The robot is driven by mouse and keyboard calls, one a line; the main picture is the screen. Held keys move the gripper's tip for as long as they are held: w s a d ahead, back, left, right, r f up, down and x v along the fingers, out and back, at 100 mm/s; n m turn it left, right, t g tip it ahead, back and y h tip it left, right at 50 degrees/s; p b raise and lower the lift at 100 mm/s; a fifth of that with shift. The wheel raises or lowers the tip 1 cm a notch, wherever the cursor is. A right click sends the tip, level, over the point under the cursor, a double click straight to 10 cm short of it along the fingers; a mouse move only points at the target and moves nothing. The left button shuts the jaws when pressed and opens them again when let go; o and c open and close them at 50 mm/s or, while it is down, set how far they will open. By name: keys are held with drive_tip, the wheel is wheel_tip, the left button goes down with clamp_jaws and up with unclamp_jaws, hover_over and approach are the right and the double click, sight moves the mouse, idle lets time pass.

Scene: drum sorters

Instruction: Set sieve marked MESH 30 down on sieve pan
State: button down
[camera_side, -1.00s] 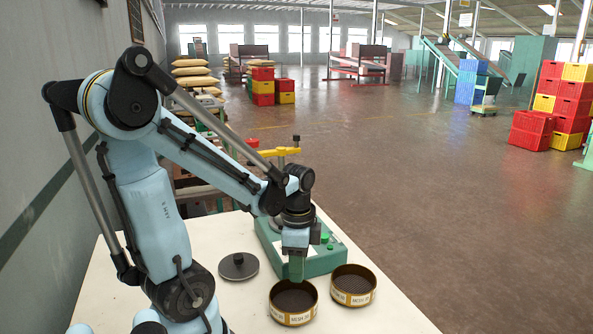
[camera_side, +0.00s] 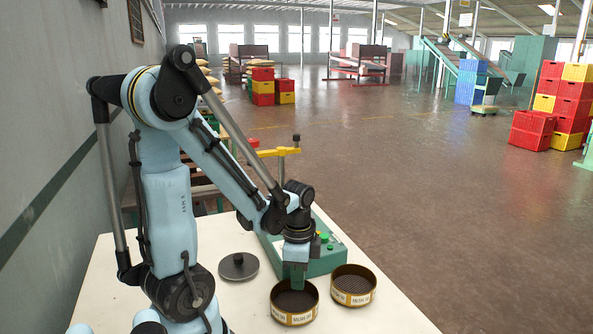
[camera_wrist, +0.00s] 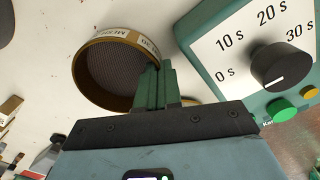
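Two round brass sieves with pale labels sit at the front of the white table: the left sieve (camera_side: 283,317) and the right sieve (camera_side: 353,299). The labels begin with MESH, but the numbers are too small to read surely. My gripper (camera_side: 294,287) points down at the left sieve's far rim. In the wrist view, my gripper's green fingers (camera_wrist: 157,68) are close together, with the rim of a sieve (camera_wrist: 92,50) between them. That sieve's label is upside down, and its number looks like 30. I cannot pick out a sieve pan.
A green machine (camera_side: 325,262) with a timer dial (camera_wrist: 282,68) and a green button stands just behind the sieves. A dark round lid with a knob (camera_side: 239,267) lies to the left. The table's right edge is close to the right sieve.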

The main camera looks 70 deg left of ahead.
drive_tip(key=shift+r, duration=0.15)
idle(0.3)
drive_tip(key=shift+r, duration=0.4)
wheel_tip(320, 180, up, 3)
drive_tip(key=shift+r, duration=0.1)
drive_tip(key=d+r, duration=0.6)
drive_tip(key=d, duration=0.5)
drive_tip(key=w+a+r+m, duration=0.2)
drive_tip(key=w+a+r, duration=0.3)
drive_tip(key=w+a, duration=0.1)
drive_tip(key=w+a+r+m, duration=0.1)
drive_tip(key=w+a+m, duration=0.1)
drive_tip(key=a, duration=1.1)
drive_tip(key=w+a+r+m, duration=0.1)
drive_tip(key=w+a+m, duration=0.1)
drive_tip(key=a, duration=1.1)
drive_tip(key=shift+w+a+r, duration=0.15)
drive_tip(key=shift+a+r, duration=0.2)
drive_tip(key=shift+r, duration=0.05)
